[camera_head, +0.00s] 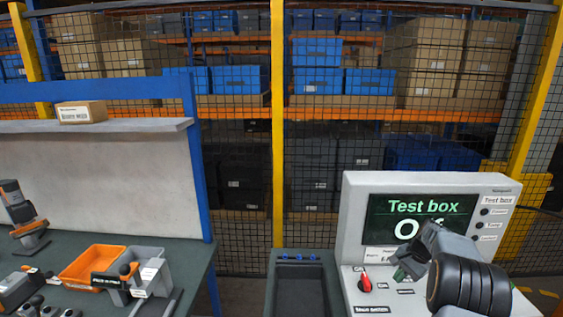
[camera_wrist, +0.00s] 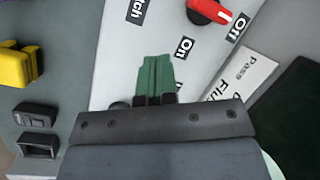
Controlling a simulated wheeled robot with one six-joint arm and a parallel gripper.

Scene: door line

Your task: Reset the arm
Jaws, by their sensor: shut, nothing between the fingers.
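My gripper (camera_head: 402,270) is in front of the test box (camera_head: 354,207) at the right of the head view. In the wrist view its green fingers (camera_wrist: 154,76) are together with nothing between them, above the light panel of the box. The box's screen (camera_head: 381,222) reads "Test box" and a word partly hidden by my arm, which looks like "Off". A red switch (camera_head: 365,284) on the panel is left of my gripper; in the wrist view the red switch (camera_wrist: 210,10) is at the top, apart from the fingers, near "On" and "Off" labels.
A dark tray (camera_head: 299,285) stands left of the test box. A bench at the left holds an orange bin (camera_head: 90,264), a grey bin (camera_head: 150,268) and tools. A yellow object (camera_wrist: 15,66) is left in the wrist view. A mesh fence (camera_head: 235,150) stands behind.

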